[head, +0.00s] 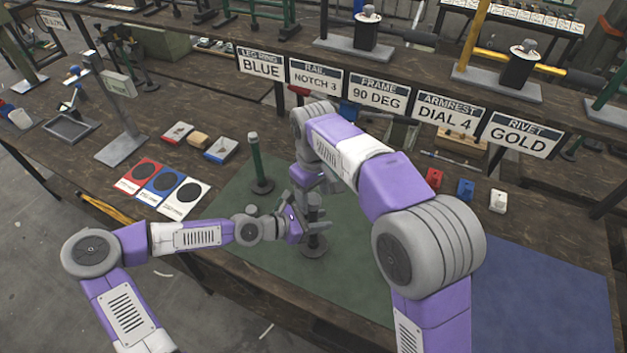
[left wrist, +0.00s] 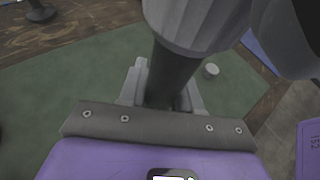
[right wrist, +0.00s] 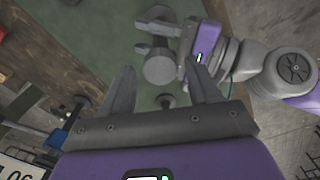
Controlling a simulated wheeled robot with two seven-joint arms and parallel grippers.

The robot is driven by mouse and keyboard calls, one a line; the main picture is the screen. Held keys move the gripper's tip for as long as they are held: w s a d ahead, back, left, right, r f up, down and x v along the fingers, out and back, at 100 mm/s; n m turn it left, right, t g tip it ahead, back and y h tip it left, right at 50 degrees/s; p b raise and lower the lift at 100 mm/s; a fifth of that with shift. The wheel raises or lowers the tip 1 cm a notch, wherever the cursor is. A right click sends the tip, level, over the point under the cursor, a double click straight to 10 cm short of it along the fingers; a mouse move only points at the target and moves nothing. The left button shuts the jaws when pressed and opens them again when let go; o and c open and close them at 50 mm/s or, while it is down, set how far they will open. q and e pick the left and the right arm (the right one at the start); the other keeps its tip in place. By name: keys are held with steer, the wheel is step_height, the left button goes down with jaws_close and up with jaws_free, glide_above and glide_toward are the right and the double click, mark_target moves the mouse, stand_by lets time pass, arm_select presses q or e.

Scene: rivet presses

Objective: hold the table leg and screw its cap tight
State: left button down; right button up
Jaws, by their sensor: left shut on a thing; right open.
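The dark table leg (left wrist: 172,76) stands upright on its round base (head: 313,247) on the green mat. My left gripper (head: 302,226) is shut around the leg, one finger on each side, below the cap. The wide grey cap (left wrist: 192,22) sits on the leg's top; whether it is tight cannot be told. My right gripper (head: 312,196) is above the leg, pointing down. In the right wrist view its fingers are open and apart, with the cap (right wrist: 160,69) seen between and beyond their tips. The head view partly hides the cap behind the right gripper.
A second, green leg (head: 257,163) stands on the mat's (head: 232,199) back left. A small grey cylinder (left wrist: 211,70) lies near the held leg. Red, blue and white blocks (head: 466,190) stand to the right. A shelf with signs (head: 378,92) runs behind.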

steer(key=shift+f, duration=0.75)
steer(key=shift+c, duration=0.3)
steer(key=c, duration=1)
steer(key=o, duration=1.2)
steer(key=shift+o, duration=0.2)
steer(key=shift+r, duration=0.15)
step_height(320, 180, up, 12)
